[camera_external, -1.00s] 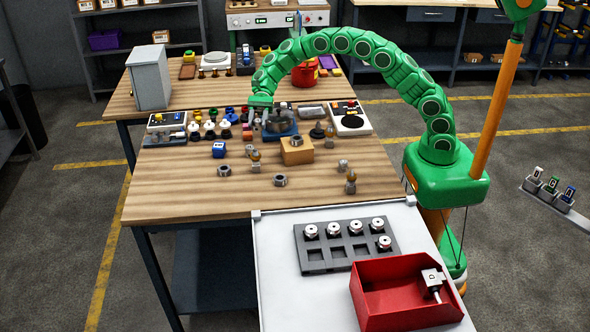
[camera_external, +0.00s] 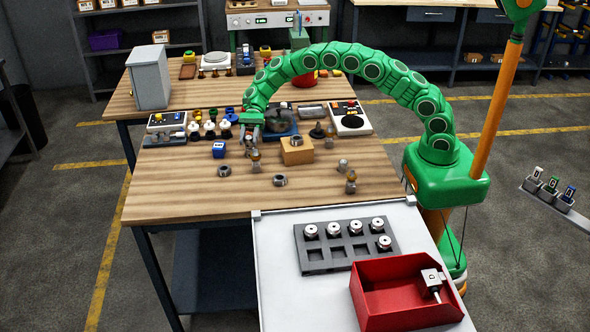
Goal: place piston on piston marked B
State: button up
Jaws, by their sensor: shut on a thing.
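My gripper (camera_external: 250,138) points down over the middle of the wooden table, left of the dark round fixture on a blue base (camera_external: 281,124). It is shut on a small grey part, mostly hidden by the fingers; I cannot tell any marking. A small metal-and-brass piece (camera_external: 255,159) stands just below and right of the fingers; I cannot tell whether they touch. A pale block with a rod, marked D (camera_external: 432,279), leans in the red bin (camera_external: 378,281). I can read no letter B on any part.
A grey tray (camera_external: 350,268) with several round metal parts lies on the front bench. The table's front left is clear.

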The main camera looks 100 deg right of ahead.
jog(key=shift+f, duration=0.15)
jog(key=o, duration=1.1)
jog(key=shift+d+r, duration=0.2)
jog(key=v, duration=1.1)
jog(key=s+a+r+n+g+h, duration=0.25)
jog(key=s+a+r+n, duration=0.3)
jog(key=s+a, duration=0.5)
jog(key=s+a+r+n+g+h, duration=0.2)
jog(key=s+a+r+n+h, duration=0.3)
jog(key=s+a, duration=0.6)
jog(key=s+d+n+h, duration=0.1)
jog(key=s+n+h, duration=0.1)
jog(key=s, duration=0.9)
jog(key=s+d+n+h, duration=0.1)
jog(key=s+n, duration=0.4)
jog(key=s, duration=0.7)
jog(key=s+d+f+n+h, duration=0.1)
jog(key=s+d+n+h, duration=0.1)
jog(key=s, duration=1)
jog(key=shift+n+h, duration=0.35)
jog(key=shift+n, duration=0.3)
